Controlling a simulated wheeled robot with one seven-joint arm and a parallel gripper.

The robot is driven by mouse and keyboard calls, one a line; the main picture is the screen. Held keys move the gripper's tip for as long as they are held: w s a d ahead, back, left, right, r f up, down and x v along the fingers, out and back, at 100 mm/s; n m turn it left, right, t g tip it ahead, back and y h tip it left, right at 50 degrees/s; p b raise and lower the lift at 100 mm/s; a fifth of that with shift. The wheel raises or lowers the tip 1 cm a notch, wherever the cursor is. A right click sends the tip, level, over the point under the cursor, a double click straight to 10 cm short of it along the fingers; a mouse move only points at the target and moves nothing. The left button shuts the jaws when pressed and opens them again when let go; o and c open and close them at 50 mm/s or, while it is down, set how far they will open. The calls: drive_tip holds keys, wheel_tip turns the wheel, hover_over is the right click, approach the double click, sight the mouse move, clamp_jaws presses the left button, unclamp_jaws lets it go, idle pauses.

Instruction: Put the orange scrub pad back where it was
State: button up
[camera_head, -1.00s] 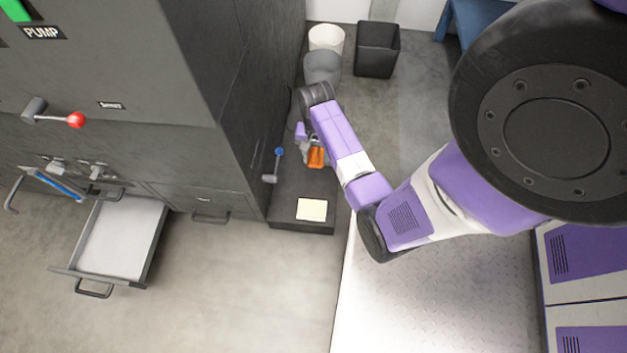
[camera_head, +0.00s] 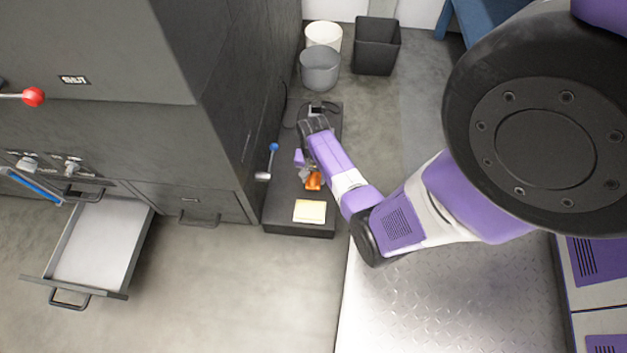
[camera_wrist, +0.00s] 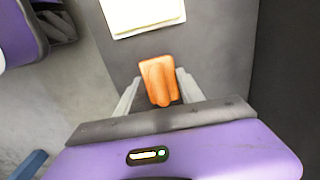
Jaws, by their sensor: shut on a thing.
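The orange scrub pad (camera_wrist: 158,80) is between the two fingers of my gripper (camera_wrist: 157,88) in the wrist view. My gripper is shut on it. In the head view the orange pad (camera_head: 314,181) shows small beside my gripper (camera_head: 309,178), over the dark low bench (camera_head: 287,217). I cannot tell whether the pad touches the bench top. A pale yellow pad or sheet (camera_head: 310,211) lies on the near end of the bench; it also shows in the wrist view (camera_wrist: 143,14).
An open, empty-looking drawer (camera_head: 100,245) juts out at left. A lever with a blue knob (camera_head: 273,147) sticks out beside the bench. A grey bucket (camera_head: 320,70), a white bucket (camera_head: 323,37) and a black bin (camera_head: 376,48) stand at the back.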

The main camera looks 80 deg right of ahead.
drive_tip(key=shift+f, duration=0.35)
drive_tip(key=shift+f, duration=0.1)
drive_tip(key=o, duration=1.2)
